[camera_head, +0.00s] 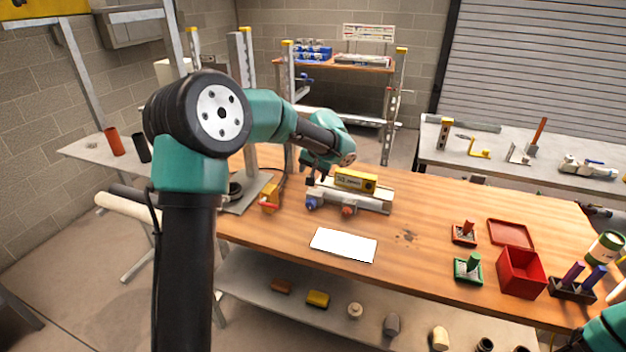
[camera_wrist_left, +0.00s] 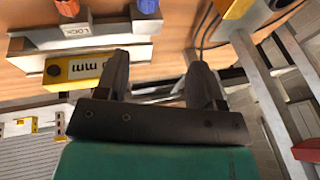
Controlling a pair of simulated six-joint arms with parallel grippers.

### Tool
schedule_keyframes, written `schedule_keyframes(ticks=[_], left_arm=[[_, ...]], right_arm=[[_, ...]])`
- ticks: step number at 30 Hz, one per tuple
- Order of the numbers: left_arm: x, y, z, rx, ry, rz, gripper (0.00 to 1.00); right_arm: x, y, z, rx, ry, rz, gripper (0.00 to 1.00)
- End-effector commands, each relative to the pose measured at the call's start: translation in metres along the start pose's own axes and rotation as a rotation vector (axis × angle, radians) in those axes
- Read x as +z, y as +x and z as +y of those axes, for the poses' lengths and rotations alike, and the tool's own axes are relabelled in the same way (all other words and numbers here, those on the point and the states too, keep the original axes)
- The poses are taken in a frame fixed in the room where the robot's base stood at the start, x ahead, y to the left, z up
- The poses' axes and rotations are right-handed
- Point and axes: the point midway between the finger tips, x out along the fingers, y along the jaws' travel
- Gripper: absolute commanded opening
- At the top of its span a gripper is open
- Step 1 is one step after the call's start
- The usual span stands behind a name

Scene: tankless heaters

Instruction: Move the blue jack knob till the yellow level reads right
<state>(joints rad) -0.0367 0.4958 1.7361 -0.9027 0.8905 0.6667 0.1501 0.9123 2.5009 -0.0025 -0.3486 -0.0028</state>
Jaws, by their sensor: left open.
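The yellow level (camera_head: 356,179) lies on top of a grey metal fixture (camera_head: 372,199) on the wooden bench; its reading is too small to make out. The blue jack knob (camera_head: 311,203) is at the fixture's left end, and a red knob (camera_head: 348,211) is on its front. My left gripper (camera_head: 318,180) is open and empty, above and behind the blue knob, apart from it. In the left wrist view, the blue knob (camera_wrist_left: 148,7) shows at the top, beyond the open fingers (camera_wrist_left: 157,62), with the level (camera_wrist_left: 78,70) beside the left finger. My right gripper is out of view.
A white panel (camera_head: 343,245) lies in front of the fixture. A yellow-orange tool (camera_head: 271,196) stands to the left. Red and green stamps, a red box (camera_head: 521,273) and a marker holder (camera_head: 572,290) occupy the bench's right side. The bench between is mostly clear.

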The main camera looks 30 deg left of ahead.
Motion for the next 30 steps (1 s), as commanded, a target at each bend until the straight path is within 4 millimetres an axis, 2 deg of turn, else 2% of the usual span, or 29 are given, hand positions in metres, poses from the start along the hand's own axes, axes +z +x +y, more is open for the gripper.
schedule_keyframes(ticks=[12, 30], left_arm=[[0.03, -0.004, 0.009, 0.047, 0.015, 0.112, 0.62], [0.033, -0.004, 0.012, 0.056, 0.018, 0.121, 0.62]], right_arm=[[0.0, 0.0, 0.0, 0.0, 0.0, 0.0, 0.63], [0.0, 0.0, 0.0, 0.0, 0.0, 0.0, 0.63]])
